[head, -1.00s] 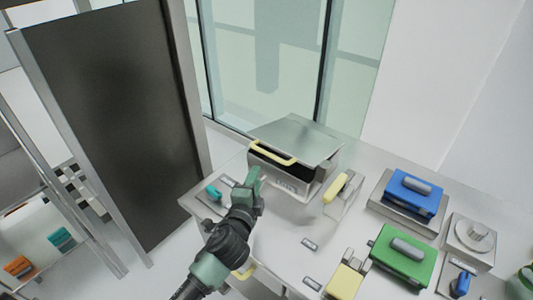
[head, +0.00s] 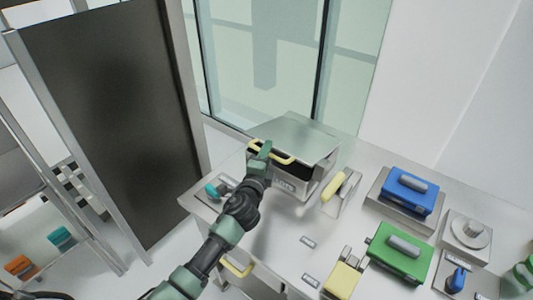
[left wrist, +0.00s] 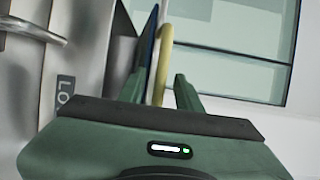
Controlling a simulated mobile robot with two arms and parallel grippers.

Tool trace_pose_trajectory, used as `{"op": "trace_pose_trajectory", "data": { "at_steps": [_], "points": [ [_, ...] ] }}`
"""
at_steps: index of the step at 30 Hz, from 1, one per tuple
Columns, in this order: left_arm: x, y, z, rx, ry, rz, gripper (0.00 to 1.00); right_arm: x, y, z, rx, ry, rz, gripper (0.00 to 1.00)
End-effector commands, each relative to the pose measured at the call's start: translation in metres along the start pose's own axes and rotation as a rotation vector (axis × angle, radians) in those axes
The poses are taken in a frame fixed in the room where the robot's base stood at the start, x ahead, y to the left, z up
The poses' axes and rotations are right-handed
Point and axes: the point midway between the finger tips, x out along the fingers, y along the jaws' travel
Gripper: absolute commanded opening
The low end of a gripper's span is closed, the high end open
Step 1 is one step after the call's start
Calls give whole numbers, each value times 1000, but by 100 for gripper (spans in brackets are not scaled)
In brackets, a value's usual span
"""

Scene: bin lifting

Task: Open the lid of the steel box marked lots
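The steel box marked LOTS (head: 286,184) stands at the back left of the table. Its grey lid (head: 300,136) is raised partway at the front, with a dark gap under it. A yellow handle (head: 286,159) is on the lid's front edge. My left gripper (head: 261,148) is at the left part of this handle. In the left wrist view, the two green fingers (left wrist: 164,82) are apart, with the yellow handle (left wrist: 162,62) between them. A gap shows beside the handle, and I cannot tell whether a finger touches it. My right gripper is not in view.
A yellow-handled holder (head: 337,187) stands right of the box. Further right are a blue case (head: 409,192), a green case (head: 400,254) and a round-topped device (head: 470,232). A teal tool (head: 215,190) lies left of the box. Glass panels rise behind.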

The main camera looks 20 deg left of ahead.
Motion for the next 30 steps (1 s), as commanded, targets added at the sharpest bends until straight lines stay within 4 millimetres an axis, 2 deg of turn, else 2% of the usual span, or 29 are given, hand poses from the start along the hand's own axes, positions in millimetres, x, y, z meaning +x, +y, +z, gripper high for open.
{"op": "trace_pose_trajectory", "data": {
  "at_steps": [1, 2, 5, 30],
  "points": [
    [0, 0, 0, 0, 0, 0, 34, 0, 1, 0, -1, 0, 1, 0],
    [0, 0, 0, 0, 0, 0, 29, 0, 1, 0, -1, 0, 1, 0],
    [0, 0, 0, 0, 0, 0, 1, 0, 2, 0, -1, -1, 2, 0],
    [0, 0, 0, 0, -1, 1, 0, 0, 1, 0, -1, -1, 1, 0]
  ]
}}
